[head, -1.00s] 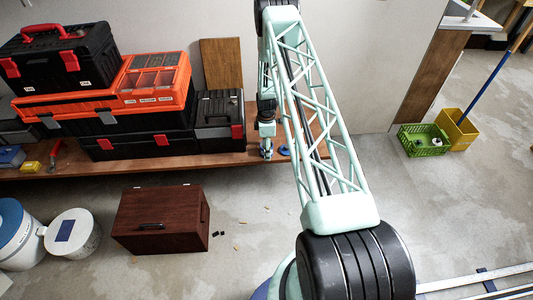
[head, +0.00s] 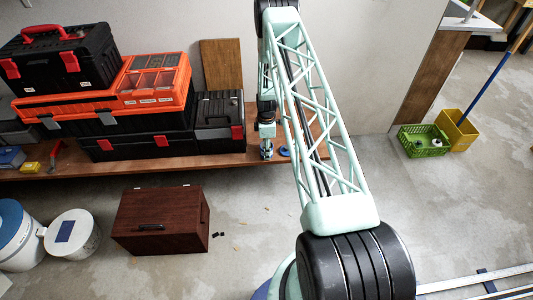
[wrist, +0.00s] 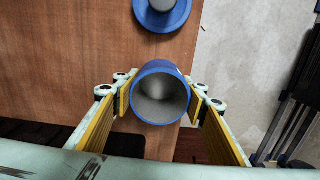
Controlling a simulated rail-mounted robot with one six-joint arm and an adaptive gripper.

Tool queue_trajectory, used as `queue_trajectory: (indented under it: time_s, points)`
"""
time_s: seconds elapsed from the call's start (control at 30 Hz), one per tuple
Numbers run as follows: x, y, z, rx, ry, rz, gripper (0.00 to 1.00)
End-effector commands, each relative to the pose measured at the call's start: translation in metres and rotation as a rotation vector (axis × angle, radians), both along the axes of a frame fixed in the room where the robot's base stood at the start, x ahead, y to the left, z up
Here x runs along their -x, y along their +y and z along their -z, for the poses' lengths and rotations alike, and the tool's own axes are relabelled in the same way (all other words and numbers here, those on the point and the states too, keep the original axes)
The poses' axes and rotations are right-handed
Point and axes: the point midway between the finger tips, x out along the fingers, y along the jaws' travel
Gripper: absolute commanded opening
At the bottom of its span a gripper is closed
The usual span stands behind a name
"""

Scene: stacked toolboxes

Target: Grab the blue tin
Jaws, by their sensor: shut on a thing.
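The blue tin (wrist: 162,118) is in the wrist view, with its round open mouth towards the camera and a bare grey inside. My gripper (wrist: 161,98) has its yellow-padded fingers on both sides of the tin and is shut on it. In the head view my gripper (head: 267,150) is small, at the right part of the wooden shelf. I cannot make out the tin there.
A round blue lid-like piece (wrist: 162,10) lies on the wooden shelf (wrist: 70,50) beyond the tin. Stacked black and orange toolboxes (head: 115,122) stand to the left of my gripper. The shelf edge and floor are close on the right in the wrist view.

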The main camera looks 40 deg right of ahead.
Motion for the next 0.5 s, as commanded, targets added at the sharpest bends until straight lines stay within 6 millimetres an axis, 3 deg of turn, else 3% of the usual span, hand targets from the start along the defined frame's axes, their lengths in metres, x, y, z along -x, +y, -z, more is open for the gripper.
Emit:
queue_trajectory:
  time_s: [0.27, 0.5]
  points:
    - [0.000, 0.000, -0.002, 0.000, 0.000, 0.000, 0.28]
    - [-0.001, 0.000, -0.016, 0.001, -0.001, 0.000, 0.28]
